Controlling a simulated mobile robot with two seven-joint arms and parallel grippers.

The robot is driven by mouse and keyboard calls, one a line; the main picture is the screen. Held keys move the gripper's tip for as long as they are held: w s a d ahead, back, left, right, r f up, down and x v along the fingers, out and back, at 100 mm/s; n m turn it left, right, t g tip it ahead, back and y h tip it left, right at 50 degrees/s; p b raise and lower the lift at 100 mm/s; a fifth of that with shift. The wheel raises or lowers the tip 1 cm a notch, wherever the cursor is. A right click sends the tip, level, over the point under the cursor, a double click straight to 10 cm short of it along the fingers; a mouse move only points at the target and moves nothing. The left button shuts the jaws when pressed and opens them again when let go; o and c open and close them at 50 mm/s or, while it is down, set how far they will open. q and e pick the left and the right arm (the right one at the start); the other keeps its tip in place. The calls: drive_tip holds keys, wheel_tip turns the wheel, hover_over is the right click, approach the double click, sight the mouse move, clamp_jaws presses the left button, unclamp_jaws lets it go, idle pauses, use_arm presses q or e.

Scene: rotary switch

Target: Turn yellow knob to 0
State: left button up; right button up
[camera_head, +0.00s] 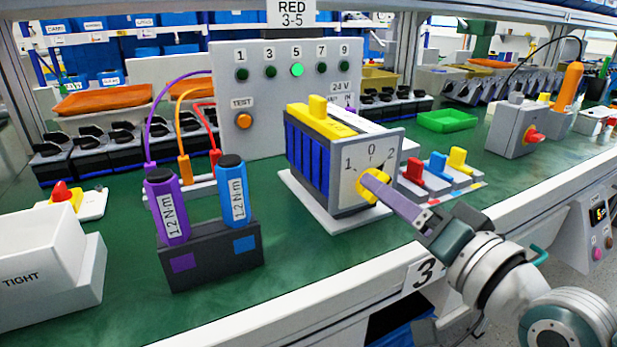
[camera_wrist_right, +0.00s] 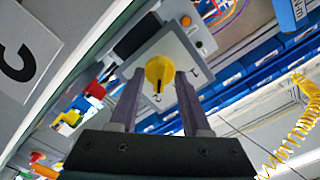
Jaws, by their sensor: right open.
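The yellow knob (camera_head: 367,192) sits on the white front plate (camera_head: 352,165) of the rotary switch, marked 1, 0 and 2. The 0 is at the top, 1 on the left and 2 on the right. My right gripper (camera_head: 376,184) is at the knob from the front right, partly hiding it. In the right wrist view the yellow knob (camera_wrist_right: 160,70) lies between the two open fingers (camera_wrist_right: 158,78), and I cannot tell whether they touch it. A dark pointer mark on the knob faces down in that view. My left gripper is not in view.
The switch body has a yellow top block (camera_head: 317,106). Left of it, a dark holder (camera_head: 212,262) carries purple and blue screwdrivers. A grey panel (camera_head: 225,90) with wires stands behind. Red, blue and yellow clamps (camera_head: 438,166) stand at the right. Green bench surface (camera_head: 330,262) is free in front.

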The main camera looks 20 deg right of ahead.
drive_tip(key=shift+c, duration=0.2)
clamp_jaws()
idle(0.4)
